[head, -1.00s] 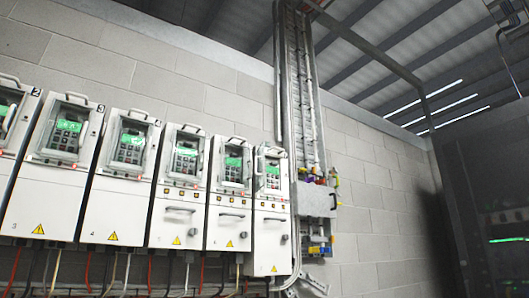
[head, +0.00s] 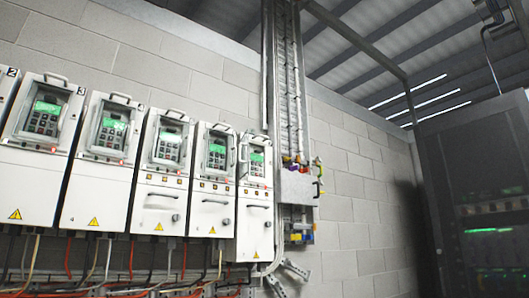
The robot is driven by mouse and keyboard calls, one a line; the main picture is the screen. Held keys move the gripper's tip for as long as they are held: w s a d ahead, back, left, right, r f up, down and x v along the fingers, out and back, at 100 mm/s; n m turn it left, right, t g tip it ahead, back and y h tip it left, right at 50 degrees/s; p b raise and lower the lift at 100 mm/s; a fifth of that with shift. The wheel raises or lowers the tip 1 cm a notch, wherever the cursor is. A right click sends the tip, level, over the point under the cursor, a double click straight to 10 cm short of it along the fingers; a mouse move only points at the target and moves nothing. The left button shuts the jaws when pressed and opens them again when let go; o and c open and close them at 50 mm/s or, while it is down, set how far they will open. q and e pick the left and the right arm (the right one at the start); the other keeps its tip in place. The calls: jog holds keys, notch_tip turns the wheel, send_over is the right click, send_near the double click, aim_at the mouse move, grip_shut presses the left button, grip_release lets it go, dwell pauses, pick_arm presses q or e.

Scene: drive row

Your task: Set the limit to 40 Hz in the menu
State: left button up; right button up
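A row of white drives hangs on the block wall, each with a small green-lit screen and keypad behind a clear door at the top. The number 3 shows on one drive (head: 34,185) at the left. Its screen (head: 47,107) is lit, but the text is too small to read. To its right are another drive (head: 98,195), a third (head: 160,205), a narrower one (head: 212,212) and the end drive (head: 255,225). A drive marked 2 (head: 7,90) is cut off at the left edge. Neither gripper is in view.
A vertical cable tray (head: 288,80) runs up the wall right of the drives. A grey box (head: 297,186) with coloured items on top is fixed there. Loose cables (head: 120,275) hang below the drives. A dark cabinet (head: 475,160) stands at the right.

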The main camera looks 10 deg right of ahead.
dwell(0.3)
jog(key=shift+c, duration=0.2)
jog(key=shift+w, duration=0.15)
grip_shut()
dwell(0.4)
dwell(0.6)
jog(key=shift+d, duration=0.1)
